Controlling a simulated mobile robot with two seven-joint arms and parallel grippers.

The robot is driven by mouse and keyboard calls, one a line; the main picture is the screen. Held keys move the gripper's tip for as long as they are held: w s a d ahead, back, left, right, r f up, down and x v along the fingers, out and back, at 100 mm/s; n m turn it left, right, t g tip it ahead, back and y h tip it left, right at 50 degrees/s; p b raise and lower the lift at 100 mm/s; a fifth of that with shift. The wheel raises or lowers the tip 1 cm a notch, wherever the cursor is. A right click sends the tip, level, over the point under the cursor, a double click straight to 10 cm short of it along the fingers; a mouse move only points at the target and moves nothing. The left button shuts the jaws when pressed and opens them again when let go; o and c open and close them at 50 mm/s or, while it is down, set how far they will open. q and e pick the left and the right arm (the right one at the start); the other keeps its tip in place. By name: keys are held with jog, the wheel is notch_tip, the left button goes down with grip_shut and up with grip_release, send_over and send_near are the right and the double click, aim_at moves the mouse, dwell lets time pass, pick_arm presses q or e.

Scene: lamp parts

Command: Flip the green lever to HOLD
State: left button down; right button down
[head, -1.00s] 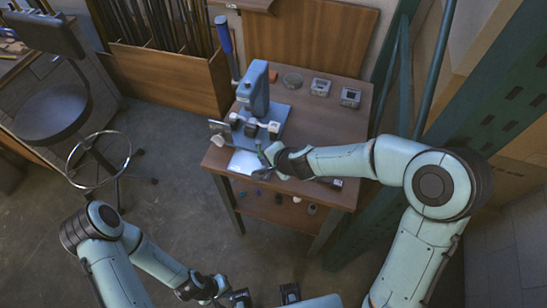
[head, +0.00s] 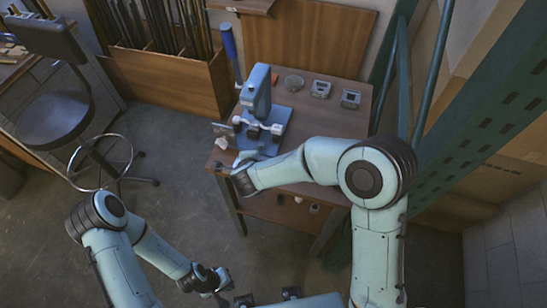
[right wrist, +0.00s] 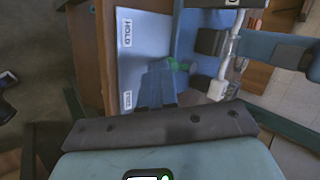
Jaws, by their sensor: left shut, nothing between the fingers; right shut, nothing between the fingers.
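The green lever (right wrist: 178,64) shows in the right wrist view as a small piece just beside my shut right fingers (right wrist: 157,84); part of it is hidden behind them, and I cannot tell whether they touch. The HOLD label (right wrist: 127,32) is at the upper left of the pale plate (right wrist: 140,62); a second label (right wrist: 127,100) is lower on the plate, too small to read surely. My left gripper (head: 222,281) is shut and empty, low over the floor.
The blue press (head: 257,92) with a tall blue handle (head: 228,42) stands behind my right gripper on the wooden table (head: 335,115). Two small grey boxes (head: 321,89) (head: 350,99) and a round dish (head: 293,82) sit at the back. A green rack post is at right.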

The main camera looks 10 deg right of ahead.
jog(key=shift+w+a+m+h, duration=0.3)
jog(key=shift+m+h, duration=0.2)
jog(key=shift+m, duration=0.1)
pick_arm(q)
jog(key=shift+w+a+r, duration=0.15)
jog(key=shift+w, duration=0.15)
jog(key=shift+s, duration=0.1)
pick_arm(e)
jog(key=shift+d, duration=0.2)
jog(key=shift+w+d, duration=0.15)
jog(key=shift+d, duration=0.45)
pick_arm(q)
jog(key=shift+r, duration=0.1)
